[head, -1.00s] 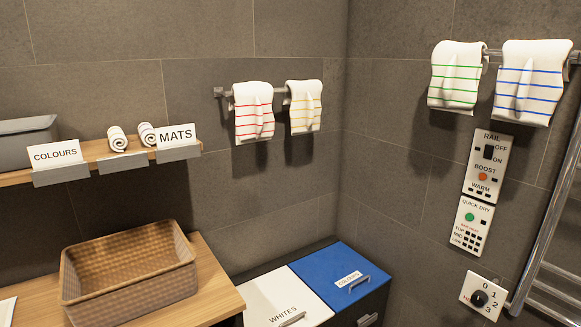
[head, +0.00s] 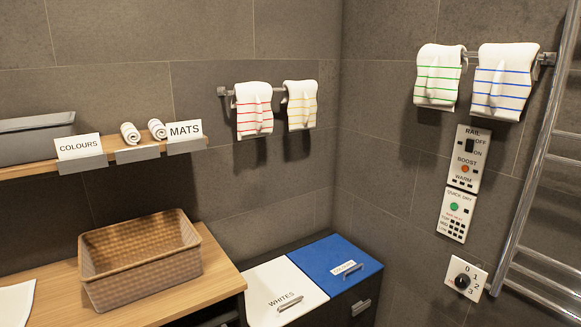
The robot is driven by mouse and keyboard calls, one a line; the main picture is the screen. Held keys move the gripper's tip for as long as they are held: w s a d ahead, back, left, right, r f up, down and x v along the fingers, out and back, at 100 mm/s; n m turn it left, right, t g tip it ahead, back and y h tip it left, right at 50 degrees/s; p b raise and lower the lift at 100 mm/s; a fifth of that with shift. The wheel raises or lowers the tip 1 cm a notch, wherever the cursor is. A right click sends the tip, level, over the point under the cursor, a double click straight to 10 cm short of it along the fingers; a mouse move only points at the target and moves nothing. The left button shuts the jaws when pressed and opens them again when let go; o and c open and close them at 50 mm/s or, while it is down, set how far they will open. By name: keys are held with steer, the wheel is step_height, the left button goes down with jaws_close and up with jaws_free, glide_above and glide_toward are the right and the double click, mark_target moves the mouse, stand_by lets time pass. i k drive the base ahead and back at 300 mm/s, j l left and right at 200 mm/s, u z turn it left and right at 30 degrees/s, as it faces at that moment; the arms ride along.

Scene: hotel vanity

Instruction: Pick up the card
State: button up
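A white card reading COLOURS (head: 79,147) stands on the wooden wall shelf at the left of the head view. A second white card reading MATS (head: 185,132) stands further right on the same shelf. Each is upright behind a grey front strip. A plain white sheet or card (head: 16,303) lies on the wooden counter at the lower left, cut off by the picture edge. I cannot tell which of these is the card meant. My gripper is not in view.
An empty-looking wicker basket (head: 142,262) stands on the counter (head: 212,290). White (head: 284,290) and blue (head: 342,262) lidded bins are to the right. Striped towels and switch panels (head: 470,160) are on the walls.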

mark_target(85, 145)
steer(key=u, duration=1.55)
